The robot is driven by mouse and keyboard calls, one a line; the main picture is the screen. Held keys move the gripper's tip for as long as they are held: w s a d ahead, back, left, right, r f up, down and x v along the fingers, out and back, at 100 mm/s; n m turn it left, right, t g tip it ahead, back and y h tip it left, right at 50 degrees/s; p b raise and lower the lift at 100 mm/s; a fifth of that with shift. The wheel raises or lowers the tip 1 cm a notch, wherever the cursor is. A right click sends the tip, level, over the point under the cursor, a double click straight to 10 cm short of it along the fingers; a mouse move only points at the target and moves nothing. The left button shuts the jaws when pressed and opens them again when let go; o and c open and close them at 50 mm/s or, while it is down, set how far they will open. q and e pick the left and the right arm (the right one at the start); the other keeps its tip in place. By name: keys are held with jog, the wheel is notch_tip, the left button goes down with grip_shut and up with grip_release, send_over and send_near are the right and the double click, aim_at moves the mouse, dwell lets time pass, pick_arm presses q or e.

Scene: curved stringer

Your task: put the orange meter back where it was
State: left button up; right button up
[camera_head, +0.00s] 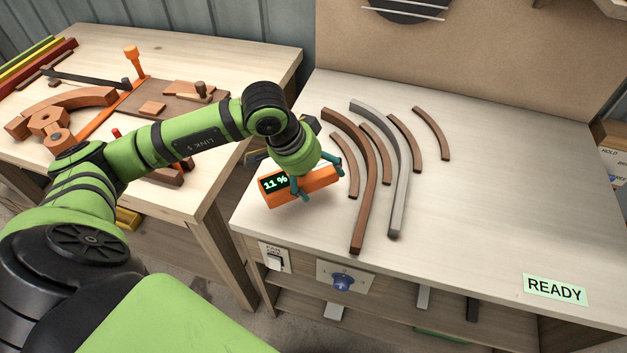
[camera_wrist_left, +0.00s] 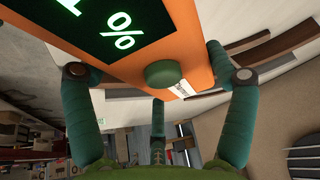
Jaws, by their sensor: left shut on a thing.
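The orange meter (camera_head: 316,190) has a dark display reading "11 %". My left gripper (camera_head: 314,180) is shut on it, with teal fingers on its sides, near the left front part of the right-hand bench. I cannot tell whether the meter touches the bench top. In the left wrist view the meter (camera_wrist_left: 190,62) fills the upper middle, with its green knob and percent sign showing, between the fingers of my left gripper (camera_wrist_left: 155,80). My right gripper is not in view.
Several curved brown strips (camera_head: 431,133) and a grey curved strip (camera_head: 401,190) lie on the bench (camera_head: 480,220) right of the meter. A READY sign (camera_head: 555,289) is at the front right. The left bench (camera_head: 222,66) holds tools and wood pieces. The bench's right side is clear.

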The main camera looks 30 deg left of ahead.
aim_at(314, 186)
pick_arm(q)
jog(key=shift+a+f, duration=0.15)
jog(key=shift+f, duration=0.05)
notch_tip(314, 186, down, 4)
jog(key=shift+r+p, duration=0.15)
jog(key=shift+p, duration=0.45)
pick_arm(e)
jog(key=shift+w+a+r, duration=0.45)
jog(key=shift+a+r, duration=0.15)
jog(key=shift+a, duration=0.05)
pick_arm(q)
jog(key=shift+b, duration=0.3)
jog(key=o, duration=1)
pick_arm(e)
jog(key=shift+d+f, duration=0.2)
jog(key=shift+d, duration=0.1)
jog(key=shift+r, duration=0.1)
